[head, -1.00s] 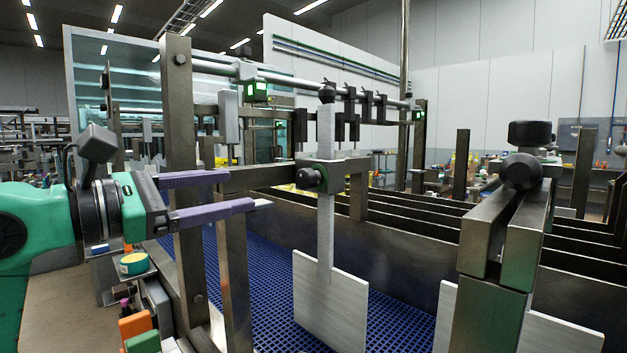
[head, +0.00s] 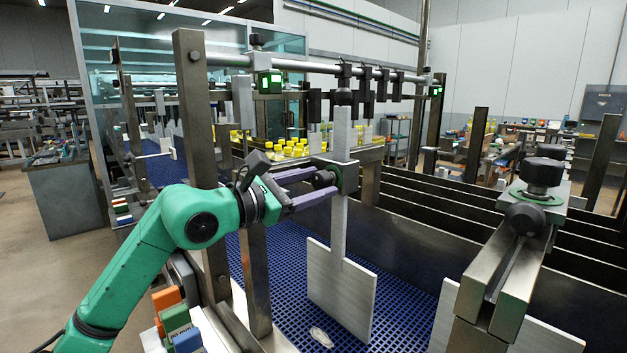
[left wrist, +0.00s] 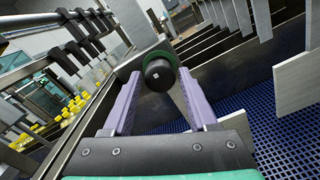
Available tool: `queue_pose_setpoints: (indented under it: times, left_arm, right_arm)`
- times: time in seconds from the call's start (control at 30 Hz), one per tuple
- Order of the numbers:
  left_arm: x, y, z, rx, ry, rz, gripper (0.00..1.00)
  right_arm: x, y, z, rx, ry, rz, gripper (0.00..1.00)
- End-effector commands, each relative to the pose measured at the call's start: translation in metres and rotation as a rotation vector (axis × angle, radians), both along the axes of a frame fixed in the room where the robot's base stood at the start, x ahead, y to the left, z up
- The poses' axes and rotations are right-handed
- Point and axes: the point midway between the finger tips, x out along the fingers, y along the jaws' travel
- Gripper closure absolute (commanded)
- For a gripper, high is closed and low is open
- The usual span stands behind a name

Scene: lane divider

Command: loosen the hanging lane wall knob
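The hanging lane wall (head: 341,293) is a pale grey plate on an upright bar, hanging over the blue mesh belt. Its black round knob (head: 325,179) sticks out from a green-edged clamp on the bar. The knob also shows in the left wrist view (left wrist: 159,74), end face toward the camera. My left gripper (head: 328,181) is open, with one purple finger on each side of the knob. In the left wrist view the fingertips (left wrist: 160,76) stand apart with small gaps beside the knob; I see no clear contact. My right gripper is not in view.
A steel post (head: 197,120) stands close by my left arm. A rail with black knobs (head: 537,172) stands at the right front. Dark lane dividers (head: 450,215) run behind the wall. Yellow-capped bottles (head: 290,150) stand behind. The blue mesh belt (head: 285,285) lies below.

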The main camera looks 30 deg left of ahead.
Motion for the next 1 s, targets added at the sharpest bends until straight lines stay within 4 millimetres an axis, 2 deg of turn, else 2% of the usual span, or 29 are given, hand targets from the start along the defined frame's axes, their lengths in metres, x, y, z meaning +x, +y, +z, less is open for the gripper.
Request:
queue_pose_setpoints:
  times: [0.03,0.1,0.13,0.57,1.0]
  left_arm:
    - [0.0,0.0,0.0,0.0,0.0,0.0,0.66]
    - [0.0,0.0,0.0,0.0,0.0,0.0,0.93]
    - [0.0,0.0,0.0,0.0,0.0,0.0,1.0]
    - [-0.001,0.0,0.0,-0.064,0.021,0.0,1.0]
    - [-0.001,0.0,-0.001,-0.383,0.131,0.0,1.0]
  right_arm:
    - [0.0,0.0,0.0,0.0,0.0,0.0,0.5]
    - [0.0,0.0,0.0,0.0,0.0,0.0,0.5]
    - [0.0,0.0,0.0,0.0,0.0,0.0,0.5]
    - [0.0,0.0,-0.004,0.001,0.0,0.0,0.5]
    - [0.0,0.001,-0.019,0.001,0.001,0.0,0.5]
